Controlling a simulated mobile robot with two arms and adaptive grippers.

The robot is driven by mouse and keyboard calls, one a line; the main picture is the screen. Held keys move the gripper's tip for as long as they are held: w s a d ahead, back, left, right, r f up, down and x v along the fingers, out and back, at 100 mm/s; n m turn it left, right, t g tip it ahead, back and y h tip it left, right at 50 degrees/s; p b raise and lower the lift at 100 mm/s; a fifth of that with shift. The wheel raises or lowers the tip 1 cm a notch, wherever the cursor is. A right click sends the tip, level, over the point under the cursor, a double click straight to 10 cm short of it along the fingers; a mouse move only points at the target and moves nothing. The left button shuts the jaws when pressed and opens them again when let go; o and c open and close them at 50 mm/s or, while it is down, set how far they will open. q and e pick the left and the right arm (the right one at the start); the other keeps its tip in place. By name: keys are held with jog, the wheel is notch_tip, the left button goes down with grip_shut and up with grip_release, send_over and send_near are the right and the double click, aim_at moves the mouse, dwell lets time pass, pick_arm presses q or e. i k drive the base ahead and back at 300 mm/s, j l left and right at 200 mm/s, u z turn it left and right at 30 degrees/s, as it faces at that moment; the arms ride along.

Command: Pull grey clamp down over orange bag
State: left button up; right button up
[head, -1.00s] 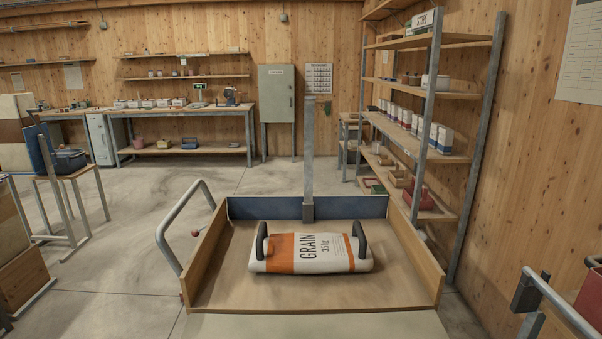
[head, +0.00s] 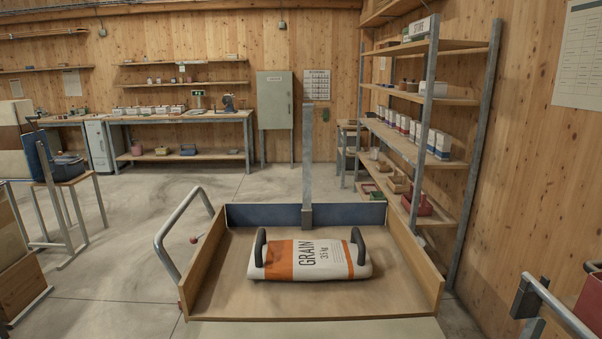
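The orange-and-white grain bag (head: 308,260) lies flat inside the wooden tray (head: 240,305), near its middle. It has a dark loop handle at each end. The grey clamp (head: 307,150) appears to be the long bar standing upright behind the bag. Its lower end meets a darker grey bracket (head: 307,216) at the tray's blue back wall. The bar is apart from the bag. Neither of my grippers is in view, and nothing is touching the bag or the bar.
A curved grey rail (head: 170,225) rises left of the tray. Another grey rail with a dark block (head: 527,298) is at the lower right. A loaded shelf rack (head: 432,110) stands along the right wall.

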aim_at(307, 108)
jog(key=i+j+u, duration=0.25)
jog(key=j+u, duration=0.15)
jog(key=i+j+u, duration=1.05)
jog(key=i, duration=0.2)
jog(key=i+u, duration=0.25)
jog(key=i, duration=0.25)
jog(key=i+z, duration=0.8)
jog(key=i+j+z, duration=0.2)
jog(key=i+z, duration=0.45)
jog(key=z, duration=0.25)
jog(key=i+z, duration=0.2)
jog(key=z, duration=0.2)
jog(key=i+z, duration=0.15)
jog(key=z, duration=0.3)
jog(key=i+j+z, duration=0.15)
jog(key=z, duration=0.3)
jog(key=i+j+z, duration=0.15)
jog(key=z, duration=0.25)
